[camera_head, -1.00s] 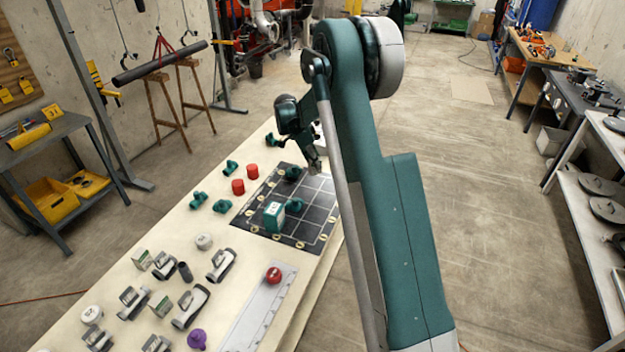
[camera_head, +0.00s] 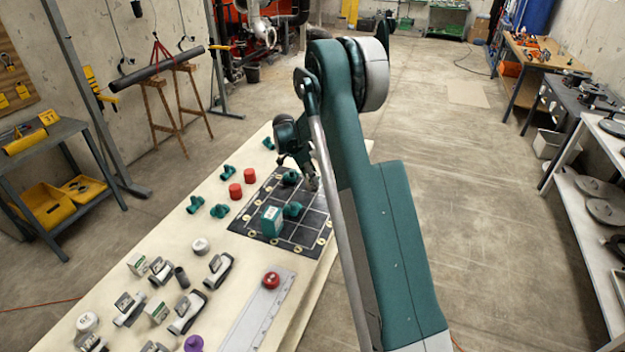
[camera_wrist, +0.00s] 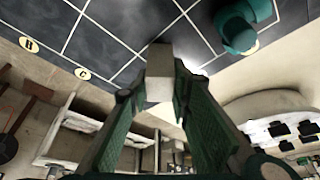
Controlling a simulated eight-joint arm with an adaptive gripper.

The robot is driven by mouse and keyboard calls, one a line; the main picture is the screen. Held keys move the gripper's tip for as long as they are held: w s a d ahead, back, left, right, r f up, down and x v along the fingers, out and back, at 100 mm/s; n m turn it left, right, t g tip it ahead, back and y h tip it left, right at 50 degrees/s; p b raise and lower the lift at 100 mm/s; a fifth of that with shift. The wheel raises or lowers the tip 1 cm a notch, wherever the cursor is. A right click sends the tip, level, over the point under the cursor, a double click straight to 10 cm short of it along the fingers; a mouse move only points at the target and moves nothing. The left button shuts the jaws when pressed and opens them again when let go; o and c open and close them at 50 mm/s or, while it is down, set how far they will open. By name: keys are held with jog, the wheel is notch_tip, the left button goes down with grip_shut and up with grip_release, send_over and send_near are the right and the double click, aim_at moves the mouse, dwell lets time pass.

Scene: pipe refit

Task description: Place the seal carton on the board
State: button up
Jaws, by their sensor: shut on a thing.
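My gripper (camera_wrist: 160,85) is shut on a small pale box, the seal carton (camera_wrist: 159,75), in the wrist view. The box is gripped between the two green fingers, over the edge of the dark gridded board (camera_wrist: 105,25). In the head view my gripper (camera_head: 312,182) is by the far right part of the board (camera_head: 252,222); the held carton is too small there to make out. A teal and white box (camera_head: 271,221) stands on the board with a teal fitting (camera_head: 293,210) beside it. Another teal fitting (camera_head: 290,178) is near the gripper.
Two red caps (camera_head: 235,190) and several teal fittings (camera_head: 194,204) stand left of the board. Several valves, green and white cartons (camera_head: 137,264) and a purple piece (camera_head: 194,343) fill the near table (camera_head: 215,310). A red knob (camera_head: 271,280) sits on a grey ruled plate (camera_head: 258,312).

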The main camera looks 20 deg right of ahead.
jog(key=shift+f, duration=0.3)
jog(key=shift+f, duration=0.15)
jog(key=o, duration=1)
jog(key=shift+c, duration=0.2)
jog(key=shift+r, duration=0.2)
jog(key=p+v, duration=0.1)
jog(key=v, duration=1.1)
jog(key=shift+a, duration=0.1)
